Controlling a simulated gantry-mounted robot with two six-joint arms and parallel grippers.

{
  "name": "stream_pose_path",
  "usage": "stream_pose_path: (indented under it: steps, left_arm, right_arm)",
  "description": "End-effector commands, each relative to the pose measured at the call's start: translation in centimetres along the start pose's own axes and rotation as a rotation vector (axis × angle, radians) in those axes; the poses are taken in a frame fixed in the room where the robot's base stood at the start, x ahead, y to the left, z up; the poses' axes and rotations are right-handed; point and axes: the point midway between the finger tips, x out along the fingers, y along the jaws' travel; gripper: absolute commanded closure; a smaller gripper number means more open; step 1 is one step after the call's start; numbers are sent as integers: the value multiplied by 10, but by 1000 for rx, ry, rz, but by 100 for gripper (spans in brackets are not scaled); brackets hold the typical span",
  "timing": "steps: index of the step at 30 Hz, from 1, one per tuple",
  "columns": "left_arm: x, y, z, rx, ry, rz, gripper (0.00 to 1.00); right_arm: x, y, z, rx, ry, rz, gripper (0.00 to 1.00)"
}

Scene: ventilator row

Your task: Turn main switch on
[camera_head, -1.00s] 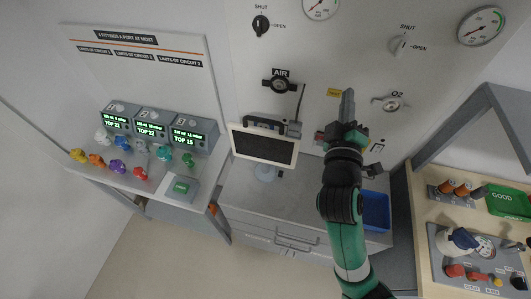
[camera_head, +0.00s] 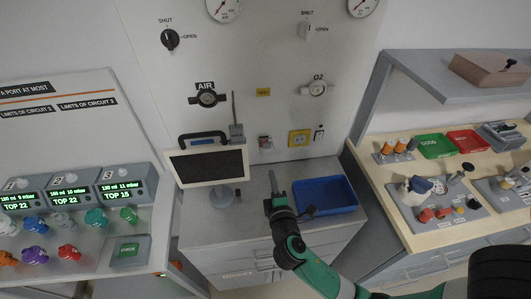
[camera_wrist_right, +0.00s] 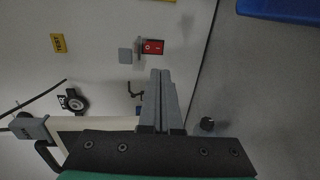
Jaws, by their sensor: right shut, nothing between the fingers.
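A small red switch (camera_head: 265,142) is on the white wall panel, above the cabinet top and right of the monitor. It also shows in the right wrist view as a red rocker (camera_wrist_right: 153,47) on a grey mount, with a grey flap (camera_wrist_right: 125,55) beside it. I cannot tell its position. My right gripper (camera_head: 272,178) is shut and empty, below the switch in the head view and over the cabinet top. In the right wrist view its closed fingers (camera_wrist_right: 160,78) point toward the panel, apart from the switch. My left gripper is not in view.
A monitor (camera_head: 207,167) stands left of my right gripper. A blue tray (camera_head: 326,195) lies to its right. A yellow socket (camera_head: 299,137) is right of the switch. AIR (camera_head: 208,98) and O2 (camera_head: 317,88) valves sit above. A wooden bench (camera_head: 425,240) stands right.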

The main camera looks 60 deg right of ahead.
Motion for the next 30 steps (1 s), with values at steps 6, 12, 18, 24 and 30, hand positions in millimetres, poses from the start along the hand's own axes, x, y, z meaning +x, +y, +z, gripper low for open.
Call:
stream_pose_path:
  steps: [6,12,18,24,30]
  left_arm:
    - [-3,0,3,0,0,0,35]
    - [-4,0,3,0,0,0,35]
    - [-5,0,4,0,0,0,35]
    - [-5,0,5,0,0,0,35]
    - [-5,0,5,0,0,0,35]
  right_arm:
    - [42,1,2,2,-6,1,100]
    - [86,1,1,2,-4,1,100]
    - [119,0,0,3,-1,1,100]
    - [130,0,0,2,1,1,100]
    - [130,0,0,2,1,1,100]
